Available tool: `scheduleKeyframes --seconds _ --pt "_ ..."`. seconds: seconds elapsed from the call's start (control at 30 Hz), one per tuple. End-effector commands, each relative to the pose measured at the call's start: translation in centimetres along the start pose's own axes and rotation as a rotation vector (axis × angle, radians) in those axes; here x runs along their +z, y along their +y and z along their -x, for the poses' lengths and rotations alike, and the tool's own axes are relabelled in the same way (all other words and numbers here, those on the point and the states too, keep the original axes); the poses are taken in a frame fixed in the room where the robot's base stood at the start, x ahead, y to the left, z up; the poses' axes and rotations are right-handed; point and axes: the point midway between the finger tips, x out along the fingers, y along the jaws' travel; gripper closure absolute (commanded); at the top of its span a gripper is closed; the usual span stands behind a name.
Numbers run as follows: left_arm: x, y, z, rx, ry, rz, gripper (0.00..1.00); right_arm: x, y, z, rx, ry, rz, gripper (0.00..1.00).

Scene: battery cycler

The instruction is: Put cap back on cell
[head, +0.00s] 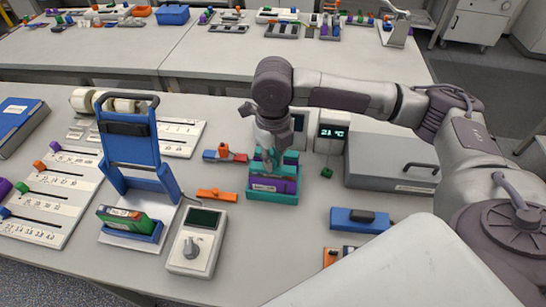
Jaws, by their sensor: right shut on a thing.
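My right gripper (270,158) points down over the teal holder (272,198) near the middle of the table. It is shut on a small teal piece, mostly hidden between the fingers; I cannot tell whether this is the cap. A purple cell (264,187) with a pale label sits in the teal holder, just below the fingers. Whether the held piece touches the cell is too small to tell. My left gripper is not in view.
A grey meter with a dial (196,250) stands left of the holder, with an orange piece (216,195) behind it. A blue block (360,220) and a grey lidded case (390,168) are at the right. A display reading 21 °C (332,130) stands behind.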

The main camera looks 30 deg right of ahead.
Motion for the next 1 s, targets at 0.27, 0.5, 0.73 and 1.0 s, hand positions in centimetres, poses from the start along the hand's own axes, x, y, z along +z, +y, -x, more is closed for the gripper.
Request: scheduleKeyframes --seconds 0.27,0.5,0.73,1.0 --pt "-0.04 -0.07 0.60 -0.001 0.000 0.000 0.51 0.00 0.00 0.01 0.000 0.000 0.000 1.00" --pt "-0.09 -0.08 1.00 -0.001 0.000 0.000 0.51 -0.02 -0.01 -0.12 0.000 0.001 0.001 1.00" --pt "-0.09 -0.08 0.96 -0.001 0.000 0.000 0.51 0.00 -0.01 -0.21 0.000 0.001 0.000 1.00" --pt "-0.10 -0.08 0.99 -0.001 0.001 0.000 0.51 0.00 -0.01 -0.18 0.000 0.000 0.000 1.00"
